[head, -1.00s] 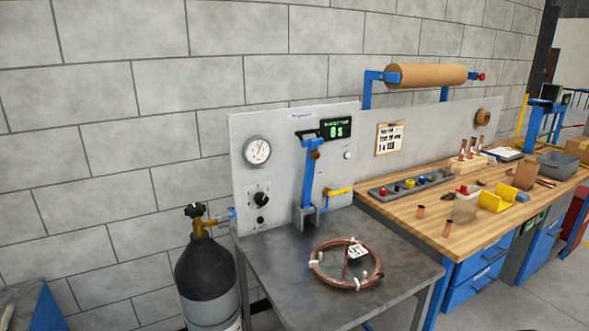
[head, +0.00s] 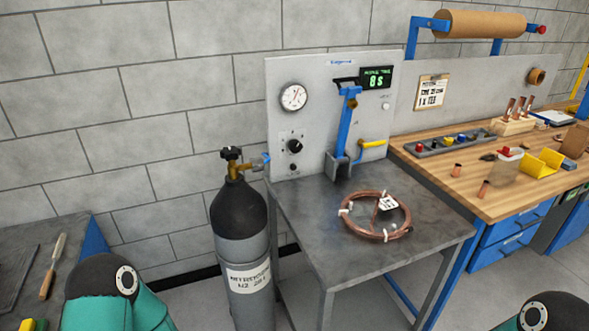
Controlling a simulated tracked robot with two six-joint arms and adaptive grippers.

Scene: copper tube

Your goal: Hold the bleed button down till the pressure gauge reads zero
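The pressure gauge (head: 293,97) is a round white dial on the upper left of the grey panel (head: 330,78); its needle is too small to read. Below it are a black knob (head: 295,146) and a small dark round button (head: 293,170), whose label I cannot read. A copper tube coil (head: 349,227) with white ties and a tag lies on the grey metal table (head: 320,240). A green display (head: 376,78) on the panel shows 8 s. Only parts of my arms show at the bottom left and bottom right; neither gripper is in view.
A dark nitrogen cylinder (head: 238,215) with a brass valve stands left of the metal table. A blue clamp post (head: 345,125) and a yellow lever (head: 372,144) are at the panel. A wooden bench (head: 440,185) with fittings is at right. The metal table's front is clear.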

